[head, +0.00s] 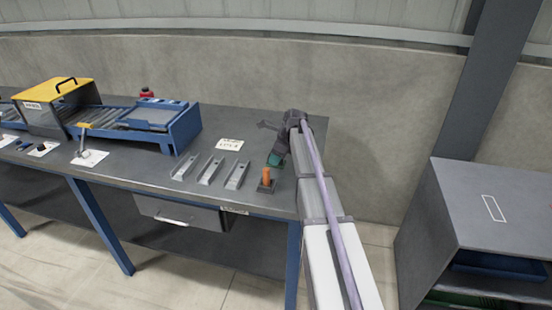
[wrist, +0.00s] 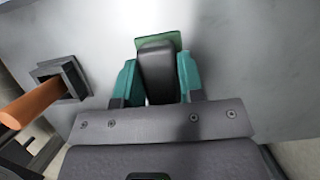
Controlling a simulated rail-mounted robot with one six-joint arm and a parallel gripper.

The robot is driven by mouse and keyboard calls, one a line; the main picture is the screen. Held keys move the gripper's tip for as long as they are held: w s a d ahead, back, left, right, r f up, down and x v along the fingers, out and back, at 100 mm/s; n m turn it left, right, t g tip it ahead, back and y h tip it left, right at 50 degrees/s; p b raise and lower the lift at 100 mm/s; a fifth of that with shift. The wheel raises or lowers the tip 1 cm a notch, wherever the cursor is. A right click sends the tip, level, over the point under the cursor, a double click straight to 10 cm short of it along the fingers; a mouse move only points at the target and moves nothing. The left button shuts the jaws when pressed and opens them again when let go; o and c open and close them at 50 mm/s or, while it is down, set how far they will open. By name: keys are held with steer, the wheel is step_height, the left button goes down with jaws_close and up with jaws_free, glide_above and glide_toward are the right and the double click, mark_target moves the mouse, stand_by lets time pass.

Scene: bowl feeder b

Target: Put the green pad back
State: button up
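The green pad (wrist: 158,42) shows in the wrist view as a thin green plate at the far end of a dark grey rounded block, which looks like its handle. My gripper (wrist: 157,82) has its teal fingers on both sides of this dark block, seemingly touching it. The pad is over or on the grey table top; I cannot tell whether it touches. In the head view my gripper (head: 275,158) is low over the right end of the workbench (head: 215,120), and the pad cannot be told apart from the green fingers there.
An orange peg (head: 267,176) in a dark square holder stands just beside my gripper, also seen in the wrist view (wrist: 35,105). Several metal channels (head: 210,170) and a white label card (head: 229,145) lie left. A blue feeder (head: 160,120) stands farther left. A grey cabinet (head: 490,215) is right.

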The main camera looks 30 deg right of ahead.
steer(key=o, duration=0.4)
steer(key=shift+r, duration=0.1)
steer(key=shift+r+p, duration=0.35)
steer(key=shift+p, duration=0.1)
steer(key=p+v, duration=1.1)
steer(key=v, duration=0.1)
steer(key=s+a+f+n+g+h, duration=0.1)
steer(key=s+a+n+g+h, duration=0.2)
steer(key=s+a+n, duration=2.2)
steer(key=shift+s+a+f+n+h, duration=0.25)
steer(key=shift+s+f+n, duration=0.2)
steer(key=shift+s, duration=0.35)
